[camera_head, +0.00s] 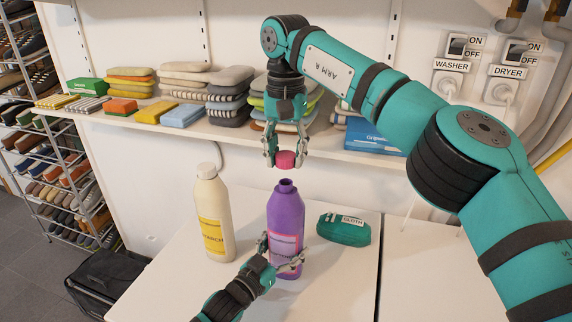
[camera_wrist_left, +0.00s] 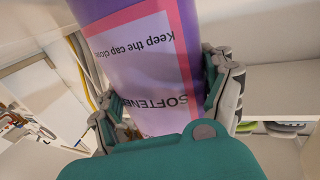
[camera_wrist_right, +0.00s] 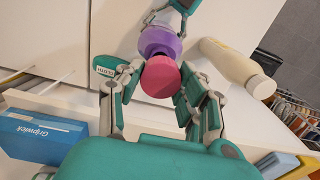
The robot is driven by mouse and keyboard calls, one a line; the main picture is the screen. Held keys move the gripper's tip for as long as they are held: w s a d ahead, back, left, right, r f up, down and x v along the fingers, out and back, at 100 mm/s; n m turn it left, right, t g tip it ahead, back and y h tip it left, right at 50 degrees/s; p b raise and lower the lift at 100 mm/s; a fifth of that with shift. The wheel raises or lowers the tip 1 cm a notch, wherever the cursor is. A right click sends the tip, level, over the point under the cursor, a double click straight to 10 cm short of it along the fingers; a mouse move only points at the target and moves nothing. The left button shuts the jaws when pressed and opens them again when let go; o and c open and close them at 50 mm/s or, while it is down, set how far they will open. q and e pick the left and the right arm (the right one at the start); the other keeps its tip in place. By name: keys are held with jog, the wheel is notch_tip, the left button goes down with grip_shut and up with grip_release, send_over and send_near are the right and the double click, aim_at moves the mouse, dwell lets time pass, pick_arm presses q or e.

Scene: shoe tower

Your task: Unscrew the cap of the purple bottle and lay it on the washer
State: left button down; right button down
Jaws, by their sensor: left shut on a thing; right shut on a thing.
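The purple bottle (camera_head: 285,222) stands upright on the white washer top (camera_head: 170,285), its open neck showing. Its label reads SOFTENER in the left wrist view (camera_wrist_left: 150,60). My left gripper (camera_head: 279,257) is shut around the lower part of the bottle. My right gripper (camera_head: 286,152) is shut on the pink cap (camera_head: 285,161) and holds it just above the bottle's neck, apart from it. In the right wrist view the cap (camera_wrist_right: 160,77) sits between the fingertips, with the bottle below.
A cream STARCH bottle (camera_head: 213,215) stands left of the purple bottle. A green CLOTH bundle (camera_head: 343,230) lies to its right. A shelf (camera_head: 225,132) with sponges and a blue box (camera_head: 372,137) runs behind. The washer's front left and the right-hand top are clear.

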pick_arm(q)
grip_release()
jog(key=shift+a, duration=0.1)
jog(key=v, duration=1.2)
